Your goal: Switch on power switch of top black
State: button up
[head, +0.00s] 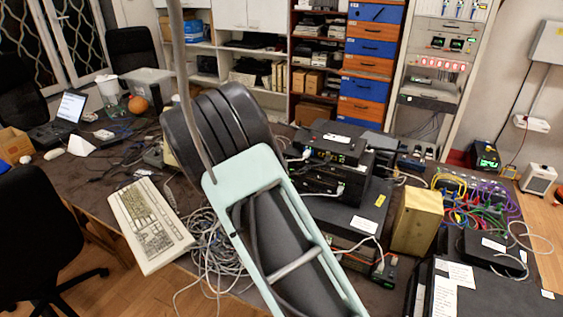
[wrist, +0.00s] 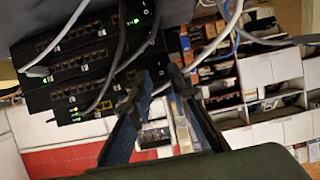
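A stack of black network devices stands on the table in the head view; its top black box (head: 332,143) carries a white label. My pale green arm crosses the middle of that view and hides part of the table and the stack's left side; my gripper cannot be made out there. In the wrist view, black units with rows of ports (wrist: 75,55), cables and small green lights fill the upper left. My gripper (wrist: 159,86) shows two separated dark fingers with nothing clearly held between them, beside the units' right end. I cannot make out the power switch.
A yellowish box (head: 415,220) and a tangle of coloured cables (head: 475,200) lie right of the stack. A beige keyboard (head: 151,224) and loose grey cables (head: 213,245) lie to the left. In the wrist view, cables (wrist: 215,40) hang close above the fingers.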

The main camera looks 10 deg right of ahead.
jog(key=x, duration=0.3)
jog(key=shift+w+d, duration=0.15)
grip_shut()
